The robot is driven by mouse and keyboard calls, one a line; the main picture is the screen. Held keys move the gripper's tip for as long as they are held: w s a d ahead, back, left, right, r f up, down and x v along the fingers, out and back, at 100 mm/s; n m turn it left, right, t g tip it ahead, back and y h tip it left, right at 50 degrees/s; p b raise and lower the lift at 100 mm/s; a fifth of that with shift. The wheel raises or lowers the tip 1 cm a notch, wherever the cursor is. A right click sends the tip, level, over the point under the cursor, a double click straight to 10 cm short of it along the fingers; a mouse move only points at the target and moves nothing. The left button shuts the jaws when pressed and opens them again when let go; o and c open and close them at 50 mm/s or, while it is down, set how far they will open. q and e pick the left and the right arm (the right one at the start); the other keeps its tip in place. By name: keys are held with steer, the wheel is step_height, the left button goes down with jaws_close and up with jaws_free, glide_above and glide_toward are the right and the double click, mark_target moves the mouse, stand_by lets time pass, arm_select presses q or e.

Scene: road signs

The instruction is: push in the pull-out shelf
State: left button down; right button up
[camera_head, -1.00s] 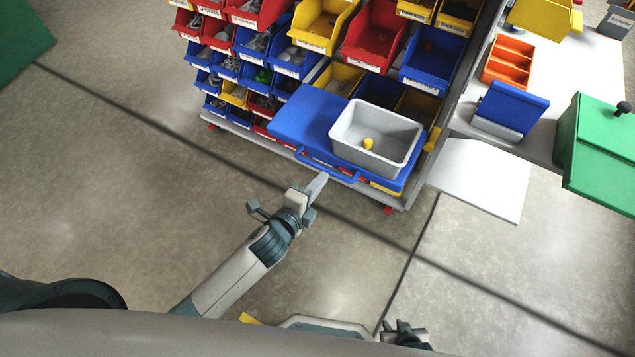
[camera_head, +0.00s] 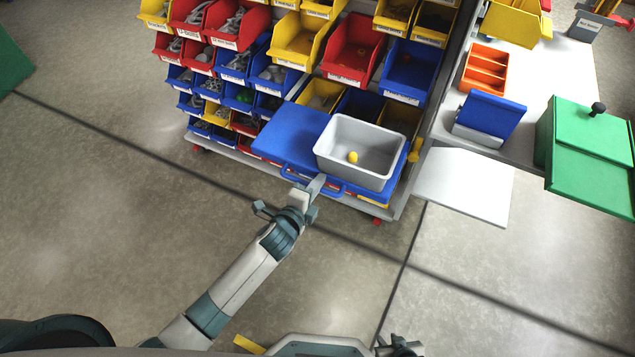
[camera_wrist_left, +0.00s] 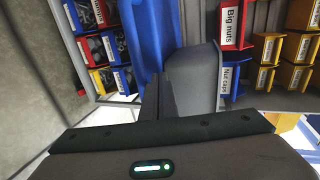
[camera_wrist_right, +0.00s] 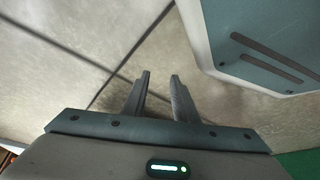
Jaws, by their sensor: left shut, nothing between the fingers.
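The blue pull-out shelf (camera_head: 285,132) juts out from the low part of the bin rack, with a blue handle (camera_head: 333,190) along its front edge. A grey bin (camera_head: 340,165) with a small yellow object (camera_head: 353,157) inside stands on it. My left gripper (camera_head: 318,183) is shut and empty, its tips at the shelf's front edge by the handle; I cannot tell if they touch. In the left wrist view the fingers (camera_wrist_left: 158,92) lie in front of the blue shelf (camera_wrist_left: 148,40) and grey bin (camera_wrist_left: 195,80). My right gripper (camera_wrist_right: 158,80) is open and empty over the floor, low in the head view (camera_head: 400,347).
The rack holds several red, blue and yellow bins (camera_head: 350,50). A white panel (camera_head: 465,185) sticks out to the right of the shelf. Beyond it, a white table carries an orange tray (camera_head: 485,70), a blue bin (camera_head: 490,115) and a green box (camera_head: 590,150). The floor before the rack is clear.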

mark_target(341, 143)
arm_select(q)
steer(key=shift+w, duration=0.1)
arm_select(e)
steer(key=shift+w, duration=0.1)
